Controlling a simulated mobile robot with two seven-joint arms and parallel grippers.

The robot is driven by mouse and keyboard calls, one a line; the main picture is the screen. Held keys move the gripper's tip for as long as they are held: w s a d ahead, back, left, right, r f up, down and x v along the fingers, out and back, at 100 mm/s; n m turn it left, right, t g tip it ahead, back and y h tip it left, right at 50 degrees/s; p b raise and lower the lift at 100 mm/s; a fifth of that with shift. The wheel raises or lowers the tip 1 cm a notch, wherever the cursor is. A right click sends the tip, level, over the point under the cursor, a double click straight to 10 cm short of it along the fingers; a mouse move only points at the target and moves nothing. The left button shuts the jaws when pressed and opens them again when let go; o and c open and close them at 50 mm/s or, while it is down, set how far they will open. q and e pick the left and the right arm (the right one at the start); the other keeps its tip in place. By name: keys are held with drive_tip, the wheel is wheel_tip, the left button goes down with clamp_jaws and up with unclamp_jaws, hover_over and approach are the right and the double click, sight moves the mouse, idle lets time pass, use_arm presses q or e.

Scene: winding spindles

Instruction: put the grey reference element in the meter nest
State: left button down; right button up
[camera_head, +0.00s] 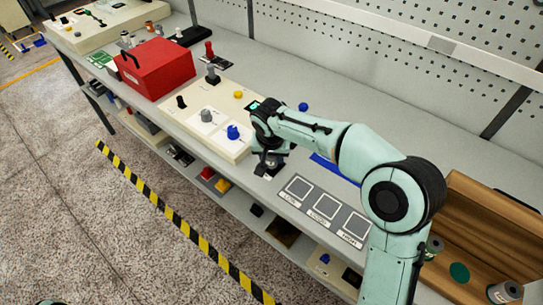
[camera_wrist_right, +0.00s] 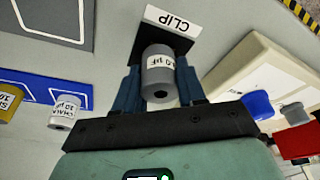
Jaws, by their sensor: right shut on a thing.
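The grey reference element (camera_wrist_right: 160,80), a small cylinder with a white label, sits between the fingers of my right gripper (camera_wrist_right: 157,88) in the right wrist view. In the head view my right gripper (camera_head: 268,162) is low beside the beige panel (camera_head: 190,117), and the element is not clear there. I cannot identify the meter nest for certain; the panel carries a small lit green display.
A red box (camera_head: 155,68) stands on the bench to the left. Blue knob (camera_head: 233,132) and grey knob (camera_head: 207,115) rise from the panel. Squares marked LOW, GOOD and HIGH (camera_head: 325,207) lie right. Another labelled cylinder (camera_wrist_right: 62,116) is left in the wrist view.

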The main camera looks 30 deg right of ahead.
drive_tip(key=shift+f, duration=0.15)
drive_tip(key=o, duration=1.1)
drive_tip(key=shift+c, duration=0.2)
drive_tip(key=shift+r, duration=0.25)
drive_tip(key=p+v, duration=0.1)
drive_tip(key=v, duration=1)
drive_tip(key=shift+s+r, duration=0.2)
drive_tip(key=shift+r, duration=0.15)
drive_tip(key=shift+a, duration=0.15)
